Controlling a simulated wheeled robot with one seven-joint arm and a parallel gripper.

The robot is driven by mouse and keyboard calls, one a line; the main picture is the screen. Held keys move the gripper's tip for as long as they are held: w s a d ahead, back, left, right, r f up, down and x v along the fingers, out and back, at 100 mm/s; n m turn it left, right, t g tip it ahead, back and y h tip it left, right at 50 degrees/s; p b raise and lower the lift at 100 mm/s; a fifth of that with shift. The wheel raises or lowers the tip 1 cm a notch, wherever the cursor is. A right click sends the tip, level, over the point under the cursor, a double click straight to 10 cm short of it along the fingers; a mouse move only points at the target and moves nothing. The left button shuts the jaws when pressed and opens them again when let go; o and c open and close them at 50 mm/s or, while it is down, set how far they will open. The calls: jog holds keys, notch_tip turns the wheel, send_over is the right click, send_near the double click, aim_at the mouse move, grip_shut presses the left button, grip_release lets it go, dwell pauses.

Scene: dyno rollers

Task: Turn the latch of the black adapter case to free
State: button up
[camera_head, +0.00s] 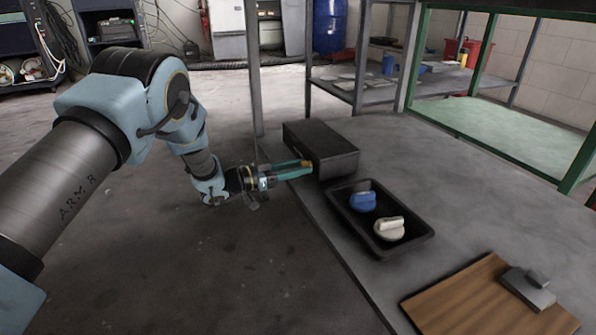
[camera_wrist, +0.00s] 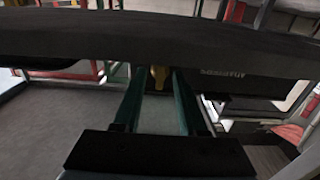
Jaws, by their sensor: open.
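The black adapter case (camera_head: 328,143) is a dark box on the grey table's left part. Its dark surface also spans the upper part of the wrist view (camera_wrist: 150,38). A small orange-yellow latch (camera_head: 306,163) shows at the case's near left face; in the wrist view the latch (camera_wrist: 159,76) appears between my fingertips. My gripper (camera_head: 299,168) comes in from the left with its teal fingers at the latch. In the wrist view my gripper (camera_wrist: 158,80) has its fingers apart, on either side of the latch. I cannot tell whether they touch it.
A black tray (camera_head: 424,240) in front of the case holds a blue knobbed piece (camera_head: 363,201) and a white one (camera_head: 389,229). A wooden board (camera_head: 450,299) with a grey metal block (camera_head: 528,287) lies nearer. The table's right side (camera_head: 480,195) is clear.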

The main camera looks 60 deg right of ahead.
jog(key=shift+c, duration=0.2)
grip_shut()
jog(key=shift+m, duration=0.3)
jog(key=m+p, duration=0.1)
jog(key=m, duration=0.2)
jog(key=shift+m+p, duration=0.3)
jog(key=shift+p, duration=0.1)
jog(key=m, duration=0.4)
jog(key=shift+s+a+m+p, duration=0.1)
jog(key=shift+m+p, duration=0.2)
jog(key=shift+p, duration=0.1)
jog(key=m, duration=0.4)
jog(key=shift+f, duration=0.15)
jog(key=shift+f+m, duration=0.1)
jog(key=shift+m, duration=2.4)
